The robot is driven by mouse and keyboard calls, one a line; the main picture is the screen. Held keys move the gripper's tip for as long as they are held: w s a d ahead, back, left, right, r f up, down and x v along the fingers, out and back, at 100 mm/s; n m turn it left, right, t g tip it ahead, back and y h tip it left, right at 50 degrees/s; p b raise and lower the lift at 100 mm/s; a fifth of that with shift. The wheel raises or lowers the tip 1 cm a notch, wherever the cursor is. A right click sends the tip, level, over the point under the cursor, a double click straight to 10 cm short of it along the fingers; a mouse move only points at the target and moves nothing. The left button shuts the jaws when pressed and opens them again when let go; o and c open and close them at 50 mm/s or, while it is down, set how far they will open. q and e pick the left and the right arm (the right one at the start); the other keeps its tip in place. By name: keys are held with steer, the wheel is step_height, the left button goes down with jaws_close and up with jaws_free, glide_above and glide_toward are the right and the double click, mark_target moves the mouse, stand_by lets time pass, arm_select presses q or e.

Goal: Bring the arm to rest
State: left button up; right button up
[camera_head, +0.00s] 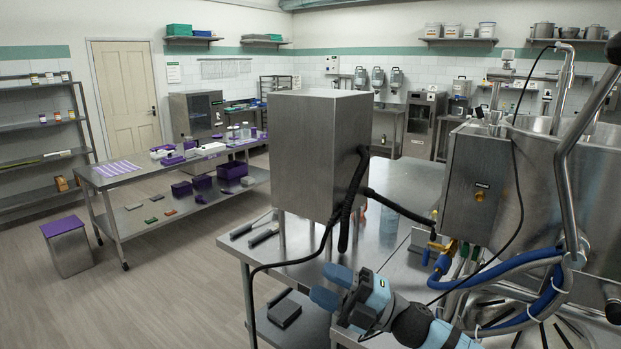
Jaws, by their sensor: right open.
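My right arm comes in at the bottom, right of centre, in blue and dark grey. My right gripper (331,287) points to the left, with its two blue fingertips apart and nothing seen between them. It shows in front of the near edge of the steel table (402,181), below the tall steel box. Whether it touches the table cannot be told. My left gripper is not in view.
A steel box (318,155) with black hoses stands on the table. Dark tools (262,236) lie to its left. A steel tank (492,190) with blue hoses (500,272) is close at right. Open floor (170,290) lies at left.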

steer(key=s+d+f+m+t+h, duration=0.2)
steer(key=d+f+m+t+h, duration=0.15)
steer(key=f+m, duration=0.35)
steer(key=s+d+f+m+t+h, duration=0.25)
steer(key=f+m+t+h, duration=0.25)
steer(key=f+m, duration=0.3)
steer(key=s+d+f+m+t+h, duration=0.25)
steer(key=f+m+t+h, duration=0.2)
steer(key=f+m, duration=0.25)
steer(key=s+d+f+m+g+h, duration=0.3)
steer(key=s+d+f+m, duration=0.1)
steer(key=s+f, duration=0.4)
steer(key=s+d+f+m+g+h, duration=0.3)
steer(key=s+d+f, duration=0.1)
steer(key=s+f, duration=0.4)
steer(key=shift+s+d+f+m+g, duration=0.15)
steer(key=shift+s+f+m+g, duration=0.2)
steer(key=shift+s, duration=0.65)
